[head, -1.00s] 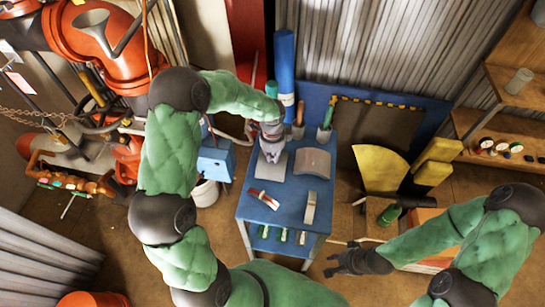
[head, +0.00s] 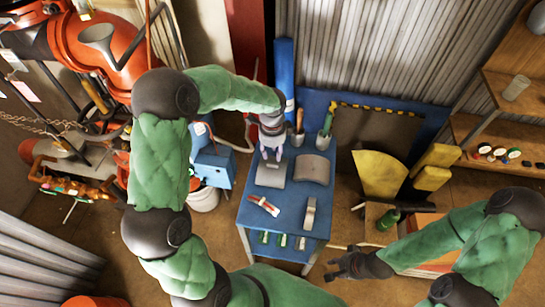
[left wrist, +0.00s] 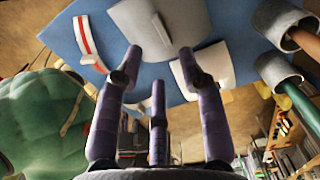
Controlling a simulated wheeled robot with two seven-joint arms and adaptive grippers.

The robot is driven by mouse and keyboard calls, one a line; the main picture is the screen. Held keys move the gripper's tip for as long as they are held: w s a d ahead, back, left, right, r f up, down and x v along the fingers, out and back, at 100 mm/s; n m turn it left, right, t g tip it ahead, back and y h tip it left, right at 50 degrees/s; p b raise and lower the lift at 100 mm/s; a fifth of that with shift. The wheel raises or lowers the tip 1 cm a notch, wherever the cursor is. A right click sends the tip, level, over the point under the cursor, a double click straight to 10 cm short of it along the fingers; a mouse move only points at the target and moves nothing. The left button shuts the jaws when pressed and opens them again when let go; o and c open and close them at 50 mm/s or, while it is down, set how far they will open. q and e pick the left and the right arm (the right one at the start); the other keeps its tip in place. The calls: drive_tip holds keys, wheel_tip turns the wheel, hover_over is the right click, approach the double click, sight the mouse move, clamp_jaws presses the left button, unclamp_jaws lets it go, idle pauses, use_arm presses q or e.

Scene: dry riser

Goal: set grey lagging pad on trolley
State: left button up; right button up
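The blue trolley (head: 243,213) stands in the middle of the head view. A flat grey pad (head: 270,176) lies on its top; the left wrist view also shows this pad (left wrist: 172,25). A curved grey pad (head: 313,168) lies just to its right and shows in the left wrist view (left wrist: 207,66). My left gripper (head: 272,150) is at the pad's far edge. In the left wrist view its purple fingers (left wrist: 158,60) are spread with nothing between them. My right gripper (head: 348,262) is empty, with fingers spread, right of the trolley.
A red-and-white tool (head: 264,204) and a beige curved piece (head: 310,213) lie on the trolley's near part. Pots with a brown handle (head: 299,120) and a green handle (head: 327,124) stand along its far edge. A blue cylinder (head: 284,80) rises behind.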

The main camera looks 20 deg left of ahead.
use_arm(q)
drive_tip(key=shift+r+p, duration=0.4)
drive_tip(key=shift+r, duration=1.85)
